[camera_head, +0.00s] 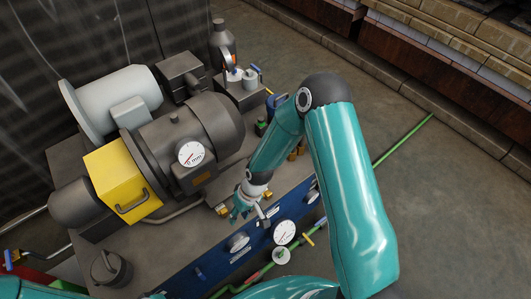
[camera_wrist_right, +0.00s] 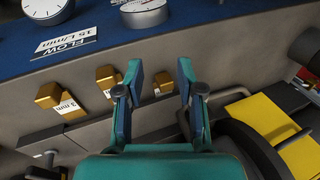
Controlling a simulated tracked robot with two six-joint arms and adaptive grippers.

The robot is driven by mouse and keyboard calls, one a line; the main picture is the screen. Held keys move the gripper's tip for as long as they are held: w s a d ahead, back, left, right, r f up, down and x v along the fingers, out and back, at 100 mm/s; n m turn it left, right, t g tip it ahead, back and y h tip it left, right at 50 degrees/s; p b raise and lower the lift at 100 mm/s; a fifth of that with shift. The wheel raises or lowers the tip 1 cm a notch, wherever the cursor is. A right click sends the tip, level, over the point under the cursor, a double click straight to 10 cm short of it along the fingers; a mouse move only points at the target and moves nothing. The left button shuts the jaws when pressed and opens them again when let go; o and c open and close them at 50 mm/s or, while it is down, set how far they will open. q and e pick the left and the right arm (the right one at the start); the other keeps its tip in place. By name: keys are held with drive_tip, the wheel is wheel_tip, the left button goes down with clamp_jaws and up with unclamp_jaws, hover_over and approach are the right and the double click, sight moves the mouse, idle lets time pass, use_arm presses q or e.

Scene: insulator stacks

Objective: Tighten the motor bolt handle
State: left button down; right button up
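The dark grey motor (camera_head: 205,125) stands on the bench with a round white dial (camera_head: 190,154) on its side, marked in mm. Brass bolt handles (camera_head: 222,210) sit low along its near side. My right gripper (camera_head: 243,207) is beside them, above the bench edge. In the right wrist view my right gripper (camera_wrist_right: 160,72) is open, and a small brass block (camera_wrist_right: 164,84) shows between and beyond its fingers. Two larger brass blocks (camera_wrist_right: 48,95) lie left of the fingers, one labelled 3 mm. Contact cannot be made out. My left gripper is not visible.
A yellow box (camera_head: 122,182) with a black handle adjoins the motor. A blue panel (camera_head: 200,272) with gauges and knobs runs along the bench front. A light grey pump (camera_head: 120,97) stands behind. Open floor lies at right.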

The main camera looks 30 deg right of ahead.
drive_tip(key=w+d+r+n+h+b, duration=0.1)
drive_tip(key=w+d+r+b, duration=0.15)
drive_tip(key=w+d, duration=0.6)
drive_tip(key=w+d+r+h+b, duration=0.1)
drive_tip(key=w+d+r, duration=0.3)
drive_tip(key=d+r, duration=0.25)
drive_tip(key=w+d+r+h+b, duration=0.1)
drive_tip(key=w+d+r+h, duration=0.1)
drive_tip(key=w+d+r, duration=0.35)
drive_tip(key=shift+n+g, duration=0.3)
drive_tip(key=shift+n, duration=0.1)
drive_tip(key=f, duration=0.4)
drive_tip(key=s+f, duration=0.1)
drive_tip(key=f, duration=0.4)
drive_tip(key=s+f, duration=0.1)
drive_tip(key=f, duration=0.4)
clamp_jaws()
